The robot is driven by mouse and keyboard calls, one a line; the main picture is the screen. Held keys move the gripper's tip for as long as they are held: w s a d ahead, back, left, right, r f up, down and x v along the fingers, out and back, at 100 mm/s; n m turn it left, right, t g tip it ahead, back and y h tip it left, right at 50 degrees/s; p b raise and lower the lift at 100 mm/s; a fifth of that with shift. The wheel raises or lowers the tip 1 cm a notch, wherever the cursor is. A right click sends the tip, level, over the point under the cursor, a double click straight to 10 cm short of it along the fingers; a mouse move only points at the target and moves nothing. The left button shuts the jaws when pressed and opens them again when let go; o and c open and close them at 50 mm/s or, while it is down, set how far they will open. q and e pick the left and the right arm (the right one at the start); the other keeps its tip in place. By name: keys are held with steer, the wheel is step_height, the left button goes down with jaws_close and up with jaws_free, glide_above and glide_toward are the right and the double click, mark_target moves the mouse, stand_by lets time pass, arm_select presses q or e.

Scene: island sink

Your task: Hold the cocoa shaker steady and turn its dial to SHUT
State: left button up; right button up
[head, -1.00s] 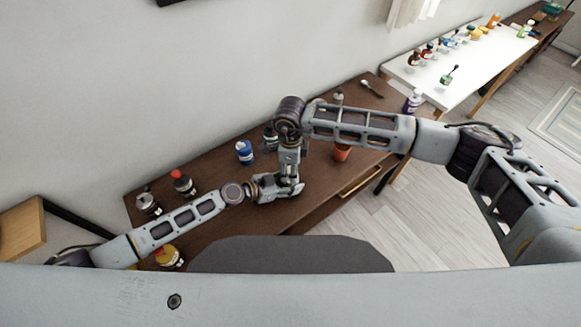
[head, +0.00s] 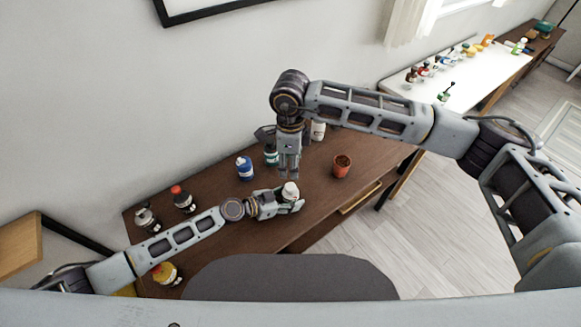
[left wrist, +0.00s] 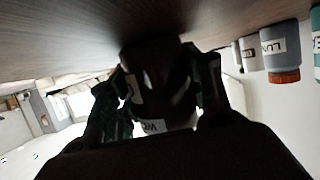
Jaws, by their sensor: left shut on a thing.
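My left gripper (head: 291,206) is shut around a small pale-topped container, which I take to be the cocoa shaker (head: 290,190), upright at the table's front part. In the left wrist view the shaker (left wrist: 165,126) sits between the dark fingers. Its pale label is only partly seen and the dial setting cannot be read. My right gripper (head: 289,172) points down just above and behind the shaker, apart from it. Its fingers look close together, but whether they are shut is unclear.
A white bottle (head: 318,131) stands behind my right arm.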

stand_by(0.4)
arm_select(q)
steer(key=o, duration=1.2)
steer(key=shift+c, duration=0.2)
steer(key=shift+a, duration=0.15)
steer(key=shift+v, duration=5.9)
steer(key=shift+s, duration=0.1)
